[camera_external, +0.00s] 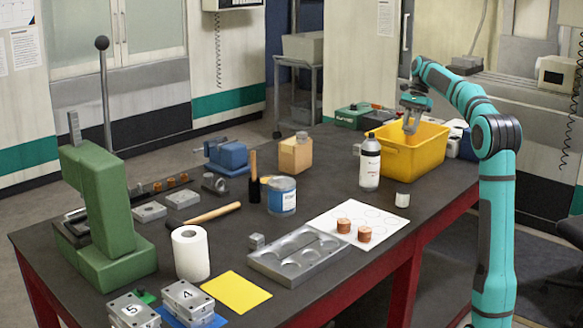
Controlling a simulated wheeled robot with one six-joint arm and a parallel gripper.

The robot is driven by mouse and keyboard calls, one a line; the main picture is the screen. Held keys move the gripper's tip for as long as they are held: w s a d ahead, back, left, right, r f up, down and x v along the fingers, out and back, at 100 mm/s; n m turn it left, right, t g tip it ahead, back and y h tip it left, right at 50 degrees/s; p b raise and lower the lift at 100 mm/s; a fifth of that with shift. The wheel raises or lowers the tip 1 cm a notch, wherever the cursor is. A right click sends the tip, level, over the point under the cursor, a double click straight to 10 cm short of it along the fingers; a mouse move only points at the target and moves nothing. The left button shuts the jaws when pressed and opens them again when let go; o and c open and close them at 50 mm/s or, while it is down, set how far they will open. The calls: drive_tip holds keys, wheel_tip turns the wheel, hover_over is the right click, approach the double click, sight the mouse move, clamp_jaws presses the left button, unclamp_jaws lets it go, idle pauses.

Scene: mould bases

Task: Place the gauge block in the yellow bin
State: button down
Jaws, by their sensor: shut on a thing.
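The yellow bin (425,158) stands at the far right of the dark table, its open top facing up. My gripper (409,128) points down over the left part of the bin's opening, with its fingertips at about rim height in the picture. It is shut on a small piece that I take to be the gauge block. The piece is mostly hidden by the fingers and too small to make out. I cannot tell how far the fingertips are above the bin's floor. The inside of the bin is mostly hidden by its front wall.
A green case (352,115) lies behind left. A small grey block (257,240) sits by a metal mould plate (299,256). A green press (100,210) stands at left.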

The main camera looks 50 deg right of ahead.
wheel_tip(320, 180, down, 15)
drive_tip(key=shift+r, duration=0.1)
idle(0.6)
drive_tip(key=c, duration=1.1)
unclamp_jaws()
drive_tip(key=v, duration=1.2)
